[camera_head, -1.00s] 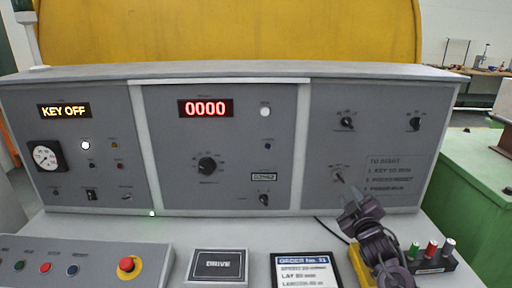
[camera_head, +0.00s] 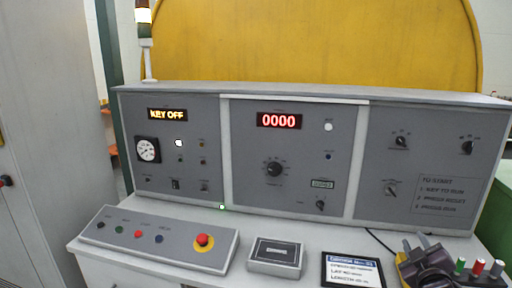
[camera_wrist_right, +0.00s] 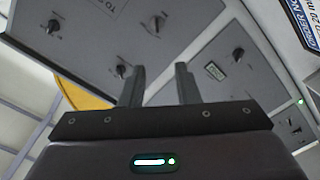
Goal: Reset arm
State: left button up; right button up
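My right gripper (camera_head: 421,246) is at the lower right of the head view, in front of the console. Its two fingers stand apart with nothing between them, also in the right wrist view (camera_wrist_right: 160,84). The grey control console (camera_head: 240,150) fills the middle of the head view. Its display (camera_head: 167,114) reads KEY OFF and the red display (camera_head: 279,120) reads 0000. A small switch (camera_head: 392,190) on the right panel is above and left of the right gripper, apart from it. My left gripper is not in view.
A button box with a red emergency stop (camera_head: 203,241), a drive box (camera_head: 275,254) and an order tablet (camera_head: 352,270) lie on the desk. A grey cabinet (camera_head: 50,130) stands at the left.

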jog(key=s+a+f+m+g+y, duration=0.3)
jog(key=s+a+f+g, duration=0.4)
jog(key=s+a+f, duration=0.6)
jog(key=s+a+f+m+g+y, duration=0.1)
jog(key=s+a+f+g, duration=0.2)
jog(key=s, duration=0.5)
jog(key=s+a+f+g+y, duration=0.1)
jog(key=s+a+g, duration=0.3)
jog(key=s+a, duration=0.3)
notch_tip(320, 180, down, 27)
jog(key=s+d+g, duration=0.1)
jog(key=s+d, duration=0.1)
jog(key=s+d+f+g, duration=0.1)
jog(key=s+d+f, duration=0.2)
jog(key=s+f, duration=1.6)
jog(key=shift+s+f+h, duration=0.3)
jog(key=shift+s+f, duration=0.1)
jog(key=shift+s, duration=0.3)
jog(key=shift+d, duration=0.1)
